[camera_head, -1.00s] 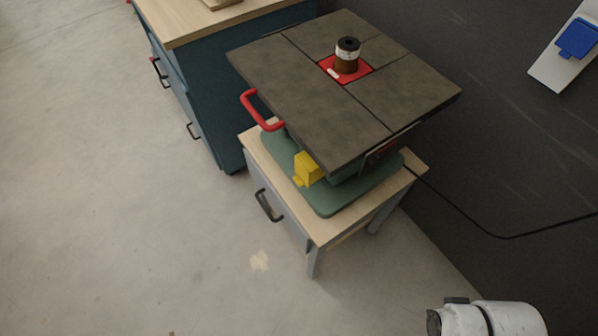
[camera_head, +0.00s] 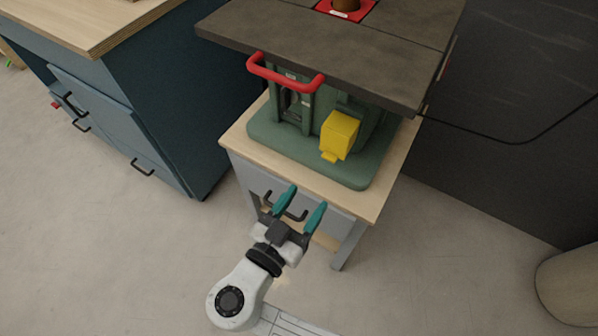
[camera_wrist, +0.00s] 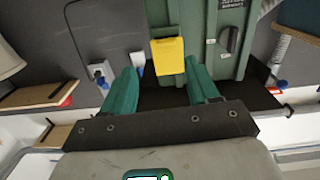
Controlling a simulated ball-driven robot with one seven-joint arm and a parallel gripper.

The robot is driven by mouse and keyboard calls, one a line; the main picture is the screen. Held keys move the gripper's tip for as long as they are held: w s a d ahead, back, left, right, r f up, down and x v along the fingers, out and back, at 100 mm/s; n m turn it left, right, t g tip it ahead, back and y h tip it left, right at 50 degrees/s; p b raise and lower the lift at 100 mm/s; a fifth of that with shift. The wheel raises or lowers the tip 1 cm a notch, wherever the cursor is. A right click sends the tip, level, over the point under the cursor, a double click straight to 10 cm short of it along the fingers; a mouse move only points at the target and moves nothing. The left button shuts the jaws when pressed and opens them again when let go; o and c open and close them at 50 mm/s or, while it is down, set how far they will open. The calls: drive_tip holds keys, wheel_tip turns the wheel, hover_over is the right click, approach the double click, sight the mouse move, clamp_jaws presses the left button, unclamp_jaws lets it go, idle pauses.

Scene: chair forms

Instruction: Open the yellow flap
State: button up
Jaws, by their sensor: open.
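The yellow flap (camera_head: 339,134) is a small boxy cover on the front of the green machine (camera_head: 372,135), and it hangs down closed over the machine's face. It also shows in the wrist view (camera_wrist: 168,57), ahead of my gripper and between its fingers in the picture. My gripper (camera_head: 301,205) has two teal fingers, spread open with nothing between them. In the head view it is in front of the wooden stand, below and to the left of the flap, and apart from it. The fingers show in the wrist view too (camera_wrist: 163,88).
A dark tabletop (camera_head: 330,45) with a red handle (camera_head: 286,76) overhangs the machine above the flap. The wooden stand (camera_head: 240,150) has a grey drawer with a dark handle close to my fingers. A blue cabinet (camera_head: 165,110) stands at left. Floor at lower left is clear.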

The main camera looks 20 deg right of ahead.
sight(328, 159)
drive_tip(key=shift+t, duration=0.3)
drive_tip(key=x, duration=0.6)
drive_tip(key=p+x, duration=0.1)
drive_tip(key=x, duration=0.3)
drive_tip(key=shift+w+a+r, duration=0.2)
drive_tip(key=shift+w+a, duration=0.1)
drive_tip(key=shift+w, duration=0.05)
clamp_jaws()
